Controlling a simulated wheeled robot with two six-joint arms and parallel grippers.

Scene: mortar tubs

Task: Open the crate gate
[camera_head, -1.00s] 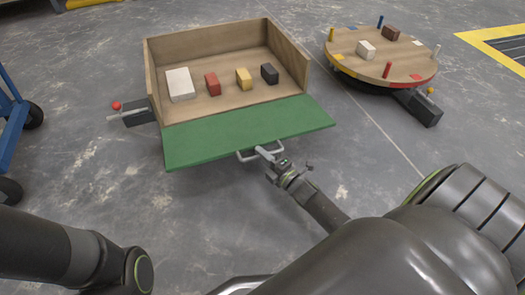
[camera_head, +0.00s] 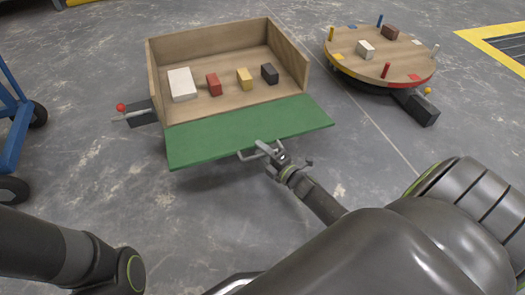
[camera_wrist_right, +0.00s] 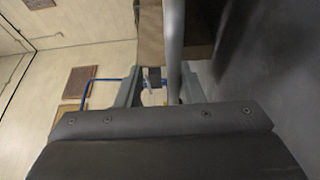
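The wooden crate (camera_head: 208,50) stands on the floor, and its green gate (camera_head: 232,134) lies folded down towards me, nearly flat. The grey gate handle (camera_head: 247,155) sits at the gate's near edge. My right gripper (camera_head: 270,150) is at the right part of this handle. In the right wrist view, its two fingers (camera_wrist_right: 158,92) stand apart, with a grey bar (camera_wrist_right: 174,45) passing between or in front of them; whether they touch it is unclear. My left arm shows at lower left, but its gripper is out of view.
Inside the crate lie a white block (camera_head: 182,84), a red block (camera_head: 214,85), a yellow block (camera_head: 244,78) and a dark block (camera_head: 269,73). A round wooden turntable (camera_head: 378,62) stands at right. A blue cart (camera_head: 15,130) is at left. Floor before the gate is clear.

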